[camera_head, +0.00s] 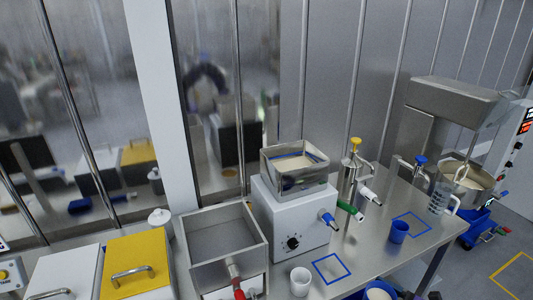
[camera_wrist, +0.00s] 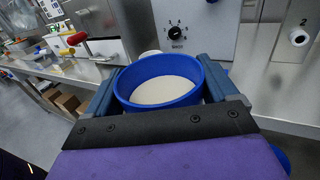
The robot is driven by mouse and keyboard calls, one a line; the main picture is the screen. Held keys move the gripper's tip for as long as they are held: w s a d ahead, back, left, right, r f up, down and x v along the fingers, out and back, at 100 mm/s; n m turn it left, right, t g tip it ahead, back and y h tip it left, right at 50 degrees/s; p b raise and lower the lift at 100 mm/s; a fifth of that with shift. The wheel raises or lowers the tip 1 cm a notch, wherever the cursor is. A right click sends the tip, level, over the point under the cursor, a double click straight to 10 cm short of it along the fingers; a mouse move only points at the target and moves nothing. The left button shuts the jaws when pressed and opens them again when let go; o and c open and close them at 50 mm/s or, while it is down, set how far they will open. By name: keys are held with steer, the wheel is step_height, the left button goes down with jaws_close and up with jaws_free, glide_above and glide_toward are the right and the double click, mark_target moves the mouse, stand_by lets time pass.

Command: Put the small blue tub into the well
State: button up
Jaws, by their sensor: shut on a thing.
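A small blue tub (camera_wrist: 160,107) with pale cream-white contents is held upright between the two fingers of my gripper (camera_wrist: 165,82) in the wrist view. In the head view, the tub (camera_head: 378,294) shows at the bottom edge, partly cut off, in front of the bench. A square steel hopper (camera_head: 296,184) with pale contents sits on the white machine with a dial. An open steel basin (camera_head: 225,275) with a red-handled tap stands left of it. I cannot tell from the frames which of these is the well.
The steel bench (camera_head: 375,258) carries a white cup (camera_head: 300,281), a blue cup (camera_head: 398,231), a clear jug (camera_head: 440,197) and dispensers with coloured caps. Blue outlined squares mark the bench. A mixer with a bowl (camera_head: 475,180) stands at right. A yellow-lidded box (camera_head: 137,265) is at left.

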steer(key=w+a+r+n+g+y, duration=0.1)
steer(key=w+a+r, duration=0.2)
steer(key=w+a, duration=0.5)
steer(key=w+a+r+n+g+y, duration=0.1)
steer(key=w+a+r, duration=0.2)
steer(key=w+a, duration=0.6)
steer(key=a, duration=0.4)
